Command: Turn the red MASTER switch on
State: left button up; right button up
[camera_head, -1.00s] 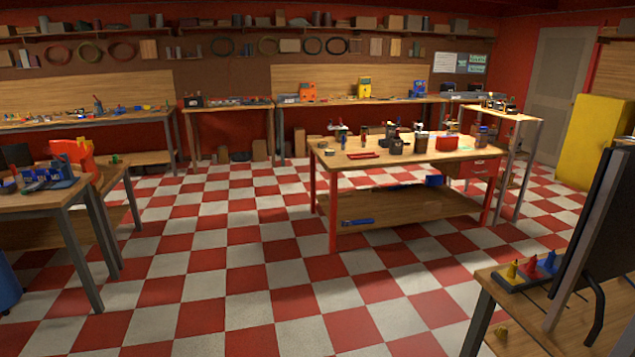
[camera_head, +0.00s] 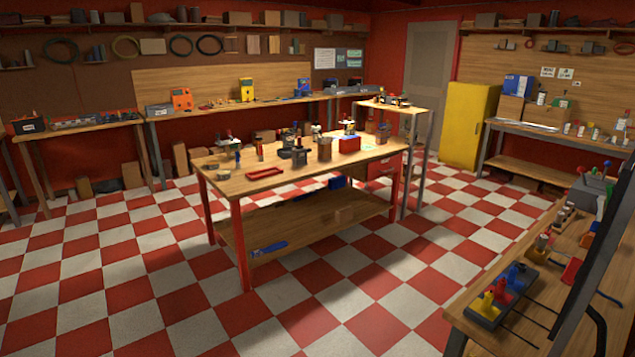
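A dark switch block (camera_head: 483,310) sits on the wooden bench at the lower right, near its left edge. Neither of my grippers shows in the head view.
A black panel (camera_head: 606,265) stands over the right bench (camera_head: 545,310) and hides part of it. A red-legged worktable (camera_head: 215,180) with tools stands mid-room. A yellow cabinet (camera_head: 466,125) is at the back. The checkered floor (camera_head: 330,300) between table and bench is clear.

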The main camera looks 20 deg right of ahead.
aim_at(570, 274)
jog(key=i+z, duration=0.15)
jog(key=z, duration=0.3)
jog(key=i+z, duration=0.2)
jog(key=z, duration=0.2)
jog(key=i+z, duration=0.2)
jog(key=z, duration=0.25)
jog(key=i+j+z, duration=0.1)
jog(key=z, duration=0.3)
jog(key=i+j+z, duration=0.15)
jog(key=z, duration=0.3)
jog(key=i+j+z, duration=0.2)
jog(key=z, duration=0.15)
jog(key=i+j+z, duration=0.3)
jog(key=j+z, duration=0.1)
